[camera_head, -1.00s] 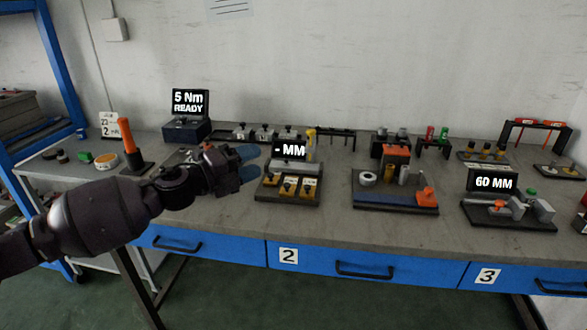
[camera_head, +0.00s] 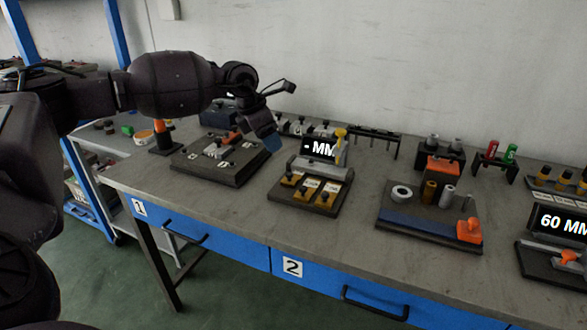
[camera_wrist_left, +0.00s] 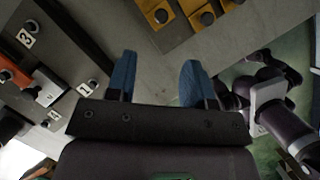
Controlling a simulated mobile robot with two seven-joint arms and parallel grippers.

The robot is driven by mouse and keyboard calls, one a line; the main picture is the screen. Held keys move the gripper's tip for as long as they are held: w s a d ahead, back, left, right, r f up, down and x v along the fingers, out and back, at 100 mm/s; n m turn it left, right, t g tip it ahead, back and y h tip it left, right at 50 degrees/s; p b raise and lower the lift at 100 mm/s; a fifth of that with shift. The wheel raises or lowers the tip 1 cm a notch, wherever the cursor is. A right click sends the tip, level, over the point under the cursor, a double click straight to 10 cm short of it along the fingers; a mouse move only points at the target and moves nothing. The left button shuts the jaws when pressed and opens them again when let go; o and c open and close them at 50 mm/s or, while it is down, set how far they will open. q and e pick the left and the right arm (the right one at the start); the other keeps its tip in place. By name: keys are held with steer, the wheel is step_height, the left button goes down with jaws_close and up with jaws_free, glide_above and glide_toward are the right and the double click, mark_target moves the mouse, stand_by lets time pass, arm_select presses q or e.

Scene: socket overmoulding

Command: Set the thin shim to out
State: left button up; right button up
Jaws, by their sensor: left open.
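The station with the "- MM" display (camera_head: 322,150) stands on the bench in the head view. Several yellow pieces with black knobs (camera_head: 309,188) sit in a row at its front. Which one is the thin shim I cannot tell; their labels are too small to read. Yellow pieces with black knobs also show at the top of the left wrist view (camera_wrist_left: 203,17). My left gripper (camera_head: 264,143) is open, left of the display and above the bench. Its two blue fingers (camera_wrist_left: 158,82) are apart with nothing between them. My right gripper cannot be made out.
A dark board with numbered tags (camera_head: 218,160) lies below and left of my left gripper. A tray with a ring and cylinders (camera_head: 425,231) is on the right. A yellow-topped upright (camera_head: 340,140) stands beside the display. The bench front is clear.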

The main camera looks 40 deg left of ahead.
mark_target(289, 173)
arm_select(q)
steer(key=b+x, duration=0.2)
steer(key=x, duration=0.8)
steer(key=shift+s, duration=0.1)
steer(key=shift+w+d+f, duration=0.2)
steer(key=shift+w+f, duration=0.05)
steer(key=shift+f, duration=0.2)
arm_select(e)
steer(key=shift+s+d+f+g, duration=0.1)
steer(key=shift+f+g, duration=0.2)
steer(key=shift+f, duration=1)
arm_select(q)
jaws_close()
arm_select(e)
steer(key=shift+s+f, duration=0.25)
steer(key=shift+s, duration=0.1)
